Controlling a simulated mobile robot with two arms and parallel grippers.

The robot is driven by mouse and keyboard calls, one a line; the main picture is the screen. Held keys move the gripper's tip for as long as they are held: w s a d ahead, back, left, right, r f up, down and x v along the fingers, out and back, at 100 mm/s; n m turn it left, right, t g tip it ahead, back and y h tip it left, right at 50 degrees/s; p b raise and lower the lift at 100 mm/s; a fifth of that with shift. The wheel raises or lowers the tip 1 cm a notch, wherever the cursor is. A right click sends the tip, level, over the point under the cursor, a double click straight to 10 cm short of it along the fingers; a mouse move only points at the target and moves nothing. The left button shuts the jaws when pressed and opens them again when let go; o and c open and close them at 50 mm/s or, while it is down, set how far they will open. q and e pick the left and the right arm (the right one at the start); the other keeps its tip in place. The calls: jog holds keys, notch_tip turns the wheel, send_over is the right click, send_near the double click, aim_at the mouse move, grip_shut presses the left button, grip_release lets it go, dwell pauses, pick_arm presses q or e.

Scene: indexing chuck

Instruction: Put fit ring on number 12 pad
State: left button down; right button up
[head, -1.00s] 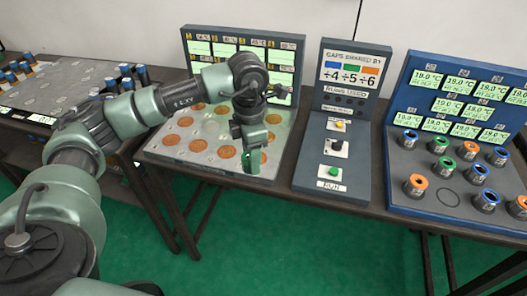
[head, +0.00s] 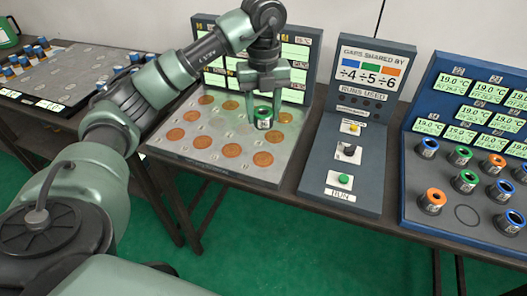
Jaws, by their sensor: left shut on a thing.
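My left gripper (head: 264,104) is shut on a ring with a green rim and a dark, labelled body (head: 263,118). It holds the ring upright over the right part of the pad board (head: 168,153). Whether the ring touches the board is hard to tell. The board carries several round orange pads, such as one at the front (head: 263,159), and some pale circles. The pad numbers are too small to read, so I cannot tell which is number 12. The surface under the ring is hidden. My right gripper is not in view.
A grey control panel (head: 318,180) with yellow, black and green knobs stands right of the board. A blue station (head: 420,195) beyond it holds several blue-, green- and orange-rimmed rings and an empty circle. Another table (head: 70,75) with blue-topped pieces is at left.

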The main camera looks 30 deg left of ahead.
aim_at(263, 160)
pick_arm(q)
notch_tip(263, 160, down, 13)
jog(key=shift+r+p, duration=0.1)
jog(key=shift+p, duration=1.05)
jog(key=shift+f, duration=0.2)
jog(key=shift+f, duration=0.1)
jog(key=shift+s+d+f+b, duration=0.1)
jog(key=shift+s+f+b, duration=0.2)
jog(key=shift+f+b, duration=0.2)
jog(key=c, duration=1)
grip_release()
jog(key=shift+o, duration=1.3)
